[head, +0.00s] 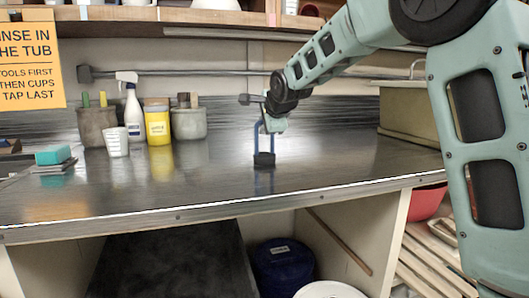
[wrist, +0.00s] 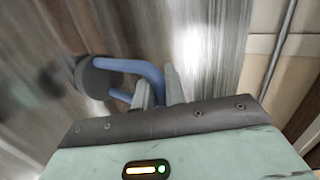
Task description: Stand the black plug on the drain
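The black plug (head: 264,160) is a short dark disc with an upright blue loop handle (head: 257,135). I see no drain in either view.
A beige tub (head: 408,118) with a tap (head: 416,68) stands at the counter's right, partly behind my arm. Pots (head: 97,126), a spray bottle (head: 133,112), a yellow container (head: 158,124) and a white cup (head: 117,141) stand back left. A teal sponge (head: 53,154) lies far left. The middle is clear.

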